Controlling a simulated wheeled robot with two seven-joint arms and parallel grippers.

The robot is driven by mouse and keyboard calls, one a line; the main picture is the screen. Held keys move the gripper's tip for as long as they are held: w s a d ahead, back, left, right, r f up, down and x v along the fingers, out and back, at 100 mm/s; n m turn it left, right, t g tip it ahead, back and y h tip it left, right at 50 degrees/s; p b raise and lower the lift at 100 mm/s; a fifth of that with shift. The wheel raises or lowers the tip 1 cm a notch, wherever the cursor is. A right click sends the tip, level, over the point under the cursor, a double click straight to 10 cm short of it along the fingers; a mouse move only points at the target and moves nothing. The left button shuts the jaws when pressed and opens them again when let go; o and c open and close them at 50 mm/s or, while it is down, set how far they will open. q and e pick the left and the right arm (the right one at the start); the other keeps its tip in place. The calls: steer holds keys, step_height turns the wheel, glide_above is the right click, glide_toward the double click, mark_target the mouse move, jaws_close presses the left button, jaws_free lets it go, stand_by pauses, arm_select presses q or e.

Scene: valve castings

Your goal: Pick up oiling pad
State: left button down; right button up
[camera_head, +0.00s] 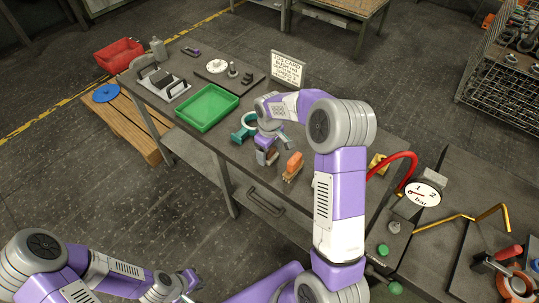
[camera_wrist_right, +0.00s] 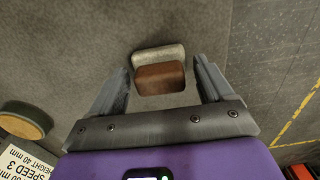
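A small brown block with a pale grey layer along one side, which looks like the oiling pad (camera_wrist_right: 160,78), lies on the dark bench top in the right wrist view. In the head view its brown part (camera_head: 271,158) shows partly hidden at my right gripper. My right gripper (camera_head: 266,152) is open above the bench. In the right wrist view its two fingers (camera_wrist_right: 162,88) stand apart on either side of the block, with gaps between. My left gripper (camera_head: 186,284) is low at the bottom left of the head view, away from the bench; its fingers are too small to judge.
An orange-topped block (camera_head: 294,162) stands close right of my right gripper. A teal item (camera_head: 240,133) is just left of it. A green tray (camera_head: 207,107), a job card (camera_head: 288,67) and a pressure gauge (camera_head: 422,194) stand further off. The bench front edge is near.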

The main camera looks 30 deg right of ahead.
steer(key=c, duration=0.8)
step_height(320, 180, up, 10)
steer(key=p, duration=0.3)
steer(key=shift+c, duration=0.2)
steer(key=o, duration=0.5)
steer(key=c, duration=0.4)
